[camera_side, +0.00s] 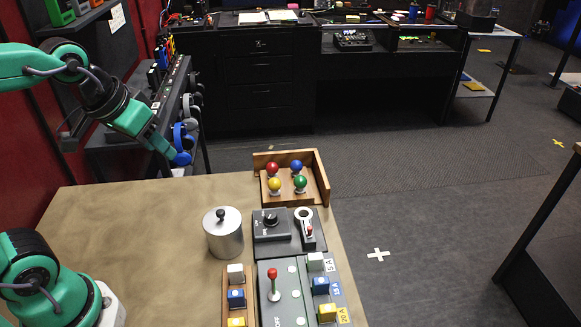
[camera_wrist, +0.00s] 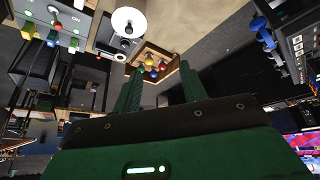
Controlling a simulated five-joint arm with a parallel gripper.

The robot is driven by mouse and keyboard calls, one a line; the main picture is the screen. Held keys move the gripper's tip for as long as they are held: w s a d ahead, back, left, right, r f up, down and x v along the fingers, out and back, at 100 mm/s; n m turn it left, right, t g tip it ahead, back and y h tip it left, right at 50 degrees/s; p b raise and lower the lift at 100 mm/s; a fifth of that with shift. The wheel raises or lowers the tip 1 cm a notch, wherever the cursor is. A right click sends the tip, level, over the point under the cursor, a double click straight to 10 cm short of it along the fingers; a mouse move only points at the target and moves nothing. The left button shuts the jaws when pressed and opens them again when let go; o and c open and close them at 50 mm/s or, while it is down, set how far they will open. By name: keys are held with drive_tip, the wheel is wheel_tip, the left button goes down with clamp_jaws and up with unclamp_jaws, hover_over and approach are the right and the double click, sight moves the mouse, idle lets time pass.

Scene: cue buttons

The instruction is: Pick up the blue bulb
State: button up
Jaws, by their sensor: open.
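The blue bulb (camera_side: 296,166) stands at the back right of a small wooden tray (camera_side: 321,178) at the far end of the table. A red bulb (camera_side: 272,168) is to its left, a green bulb (camera_side: 300,182) in front of it, and a yellow bulb (camera_side: 274,184) diagonally in front. My gripper (camera_side: 172,152) is raised to the left of the tray, well apart from the bulbs. In the wrist view my gripper (camera_wrist: 160,72) is open and empty, with the small bulb cluster seen beyond and between its fingers.
A metal canister with a black knob (camera_side: 223,234) stands in front-left of the tray. A dial box (camera_side: 271,226), a lever panel (camera_side: 285,297) and coloured buttons line the table's right side. The table's left part is clear. A rack with headphones stands behind my gripper.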

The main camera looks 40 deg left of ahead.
drive_tip(key=w+n, duration=0.1)
drive_tip(key=w, duration=0.6)
drive_tip(key=n+g, duration=0.2)
drive_tip(key=n, duration=0.3)
hover_over(295, 163)
drive_tip(key=s, duration=0.2)
wheel_tip(295, 163, down, 15)
drive_tip(key=shift+x, duration=3.8)
drive_tip(key=shift+s, duration=0.1)
drive_tip(key=shift+c, duration=0.2)
drive_tip(key=c, duration=0.7)
